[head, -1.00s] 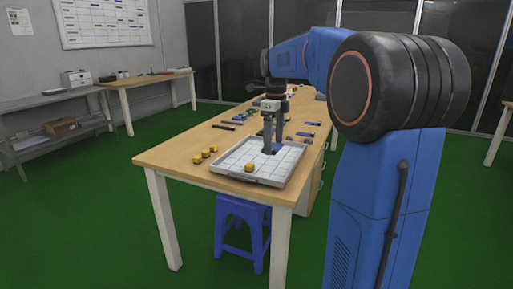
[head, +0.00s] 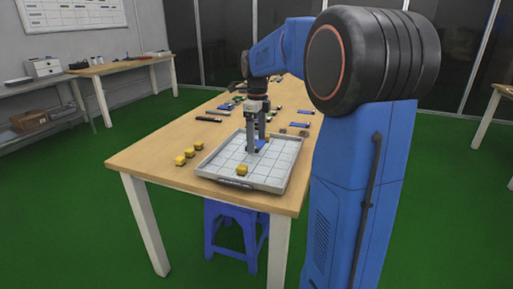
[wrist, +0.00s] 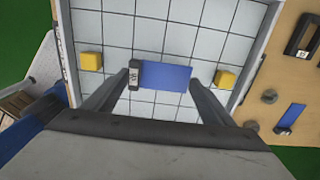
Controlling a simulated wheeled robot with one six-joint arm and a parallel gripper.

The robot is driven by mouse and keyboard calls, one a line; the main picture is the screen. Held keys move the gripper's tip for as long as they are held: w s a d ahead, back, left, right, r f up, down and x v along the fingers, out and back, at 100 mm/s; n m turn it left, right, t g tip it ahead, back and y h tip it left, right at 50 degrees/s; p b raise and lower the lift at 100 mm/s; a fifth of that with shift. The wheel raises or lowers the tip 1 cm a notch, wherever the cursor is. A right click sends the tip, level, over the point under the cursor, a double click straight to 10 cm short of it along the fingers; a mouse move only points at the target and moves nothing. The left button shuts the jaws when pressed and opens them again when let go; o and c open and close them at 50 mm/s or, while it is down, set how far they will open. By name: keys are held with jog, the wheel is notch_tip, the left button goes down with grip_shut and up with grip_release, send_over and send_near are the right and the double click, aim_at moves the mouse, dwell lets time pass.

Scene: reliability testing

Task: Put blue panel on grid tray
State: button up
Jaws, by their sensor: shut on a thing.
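The blue panel (head: 261,146) is between the fingers of my gripper (head: 256,150), over the grid tray. In the wrist view the blue panel (wrist: 167,78) lies flat, with a small pale label on its left end. The fingers of my gripper (wrist: 164,80) are shut on it from its left and right ends. The grid tray (wrist: 120,28) has a white floor with dark grid lines; its front rim (head: 238,184) shows in the head view. I cannot tell whether the panel touches the tray floor.
A yellow block (wrist: 90,62) and another yellow block (wrist: 226,79) sit on the tray, left and right of the panel. Three yellow blocks (head: 189,152) stand on the wooden table (head: 150,155) left of the tray. Several small parts lie beyond the tray. Many grid cells are empty.

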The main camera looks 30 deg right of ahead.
aim_at(257, 145)
jog(key=shift+f, duration=1.8)
jog(key=shift+f, duration=0.1)
jog(key=o, duration=1)
notch_tip(257, 145, up, 12)
jog(key=s+a+f+n+t, duration=0.1)
jog(key=s+a+n, duration=0.5)
jog(key=s+n, duration=0.15)
jog(key=shift+s+a+f+n+t, duration=0.65)
jog(key=shift+s+a+f+n, duration=1)
jog(key=shift+s+f+n, duration=1.5)
jog(key=shift+s+a+f+n+t, duration=0.6)
jog(key=shift+s+a+f+n, duration=1.25)
jog(key=shift+s+n, duration=2.3)
jog(key=shift+s+a+f+n+t, duration=0.65)
jog(key=shift+s+a+f+n, duration=0.8)
jog(key=shift+s+f+n, duration=2.1)
